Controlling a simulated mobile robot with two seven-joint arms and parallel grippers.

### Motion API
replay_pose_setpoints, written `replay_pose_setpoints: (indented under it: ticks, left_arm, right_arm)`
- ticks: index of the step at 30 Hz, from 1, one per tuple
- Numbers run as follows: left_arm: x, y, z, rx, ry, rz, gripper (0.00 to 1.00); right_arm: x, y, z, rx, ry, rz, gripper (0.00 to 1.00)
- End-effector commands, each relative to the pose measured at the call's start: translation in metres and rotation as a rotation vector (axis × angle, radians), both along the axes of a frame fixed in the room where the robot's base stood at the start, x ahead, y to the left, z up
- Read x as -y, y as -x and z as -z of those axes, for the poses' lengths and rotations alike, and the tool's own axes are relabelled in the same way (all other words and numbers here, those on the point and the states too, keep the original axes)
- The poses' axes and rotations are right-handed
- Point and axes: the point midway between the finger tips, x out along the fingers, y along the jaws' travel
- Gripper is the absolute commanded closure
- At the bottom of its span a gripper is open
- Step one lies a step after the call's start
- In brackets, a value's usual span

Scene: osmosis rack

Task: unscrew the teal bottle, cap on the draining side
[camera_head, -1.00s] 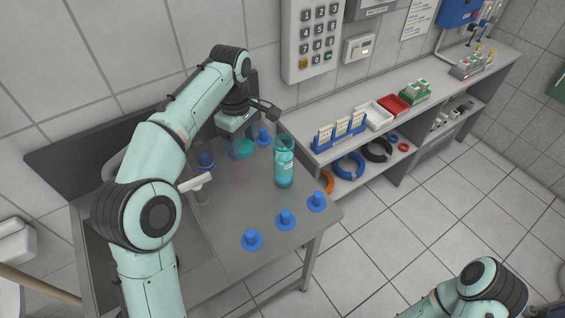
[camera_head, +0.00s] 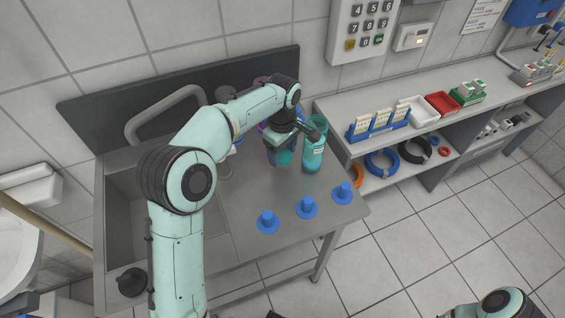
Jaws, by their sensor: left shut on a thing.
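The teal bottle (camera_head: 313,157) stands upright on the steel worktop near its right edge. My left gripper (camera_head: 315,131) comes in from the left at the bottle's upper part. One finger crosses in front of it, and the gripper is shut on the bottle. The other finger is mostly hidden, and I cannot make out the cap separately. A small teal shape (camera_head: 284,158) shows just left of the bottle, below the gripper body; I cannot tell what it is. The draining side (camera_head: 250,207) is the flat worktop right of the sink. My right gripper is out of view.
Three blue pegs (camera_head: 307,208) stand along the worktop's front edge. The sink (camera_head: 125,200) lies left, with a dark backboard behind it. A shelf bench (camera_head: 400,137) on the right holds racks, a white tray, a red tray and coiled rings.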

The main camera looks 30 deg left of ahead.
Motion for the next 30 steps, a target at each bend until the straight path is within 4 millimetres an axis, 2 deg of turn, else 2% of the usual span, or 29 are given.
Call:
replay_pose_setpoints:
  ticks: [5, 12, 23, 24, 26, 30]
  left_arm:
    - [0.0, 0.0, 0.013, -0.002, 0.0, -0.001, 0.73]
    - [0.0, 0.0, 0.045, -0.001, 0.001, -0.001, 0.73]
    - [0.0, 0.0, 0.049, 0.0, 0.001, -0.001, 0.73]
    - [0.0, 0.0, 0.049, 0.0, 0.001, -0.001, 0.3]
    - [0.0, 0.0, 0.048, 0.0, 0.0, -0.001, 0.11]
    - [0.0, 0.0, 0.048, 0.001, 0.0, -0.001, 0.11]
  right_arm:
    - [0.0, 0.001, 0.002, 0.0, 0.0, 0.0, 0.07]
    - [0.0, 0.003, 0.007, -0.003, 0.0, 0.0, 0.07]
    - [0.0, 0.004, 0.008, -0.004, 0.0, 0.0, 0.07]
    - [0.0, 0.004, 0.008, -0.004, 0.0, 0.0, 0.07]
    - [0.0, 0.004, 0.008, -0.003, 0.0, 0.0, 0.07]
    - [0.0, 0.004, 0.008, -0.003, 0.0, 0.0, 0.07]
